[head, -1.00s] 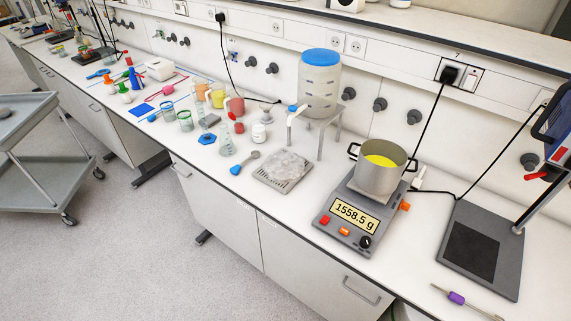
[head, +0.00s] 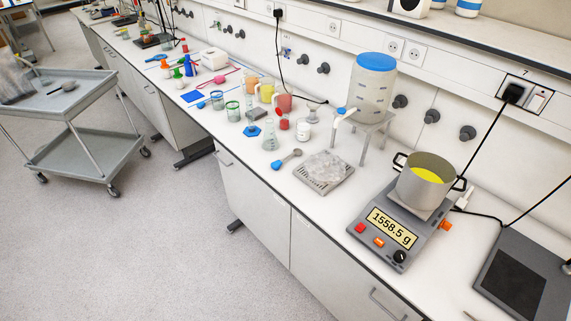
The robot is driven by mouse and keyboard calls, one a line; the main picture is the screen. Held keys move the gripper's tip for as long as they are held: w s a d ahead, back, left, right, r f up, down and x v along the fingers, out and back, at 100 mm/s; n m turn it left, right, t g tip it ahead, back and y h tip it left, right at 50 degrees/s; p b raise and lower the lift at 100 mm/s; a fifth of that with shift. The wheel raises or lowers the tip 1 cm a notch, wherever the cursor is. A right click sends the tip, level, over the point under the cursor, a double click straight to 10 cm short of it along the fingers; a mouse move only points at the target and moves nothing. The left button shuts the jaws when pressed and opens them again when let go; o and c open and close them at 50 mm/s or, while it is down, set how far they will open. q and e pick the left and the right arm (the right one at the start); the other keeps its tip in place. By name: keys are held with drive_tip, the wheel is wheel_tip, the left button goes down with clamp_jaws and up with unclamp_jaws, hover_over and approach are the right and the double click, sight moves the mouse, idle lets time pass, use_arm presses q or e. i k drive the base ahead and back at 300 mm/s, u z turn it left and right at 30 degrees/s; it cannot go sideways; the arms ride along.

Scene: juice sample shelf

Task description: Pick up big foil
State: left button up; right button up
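A crumpled, shiny, clear-to-silver sheet (head: 325,167) lies on a grey slotted tray (head: 335,184) on the bench, left of the scale. It looks like foil or film; I cannot tell if it is the big foil. A grey, glossy, upright item (head: 13,82) stands on the trolley's top shelf at the left edge, partly cut off; its material is unclear. Neither of my grippers is in view.
A scale (head: 385,232) reading 1558.5 g carries a metal pot (head: 425,185) with yellow liquid. A blue-lidded dispenser (head: 372,88) stands behind the tray. Beakers and flasks crowd the bench farther left. The grey trolley (head: 85,155) stands on open floor.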

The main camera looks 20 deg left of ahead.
sight(323, 169)
drive_tip(key=u, duration=1.7)
drive_tip(key=i, duration=3)
drive_tip(key=z, duration=3.35)
